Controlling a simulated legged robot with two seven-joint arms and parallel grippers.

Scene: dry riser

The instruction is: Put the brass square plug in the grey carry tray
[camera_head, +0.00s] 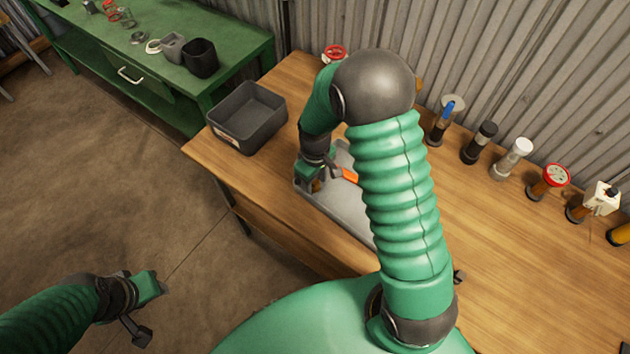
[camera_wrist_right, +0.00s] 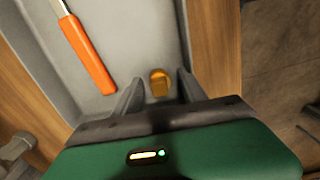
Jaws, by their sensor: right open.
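The brass square plug (camera_wrist_right: 159,84) is a small golden piece in the right wrist view. It lies on the floor of the grey carry tray (camera_wrist_right: 110,28), near one end wall. My right gripper (camera_head: 314,185) is open, with one finger on each side of the plug and visible gaps between. In the head view, the tray (camera_head: 345,218) is on the wooden bench, partly hidden by my right arm. An orange-handled tool (camera_wrist_right: 91,58) also lies in the tray. My left gripper (camera_head: 154,290) is away from the bench over the floor; its jaw gap does not show clearly.
A dark grey open bin (camera_head: 248,118) stands at the bench's left end, close to the tray. Several valves and fittings, one with a red wheel (camera_head: 554,176), line the back by the corrugated wall. A green workbench (camera_head: 140,62) stands behind on the left.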

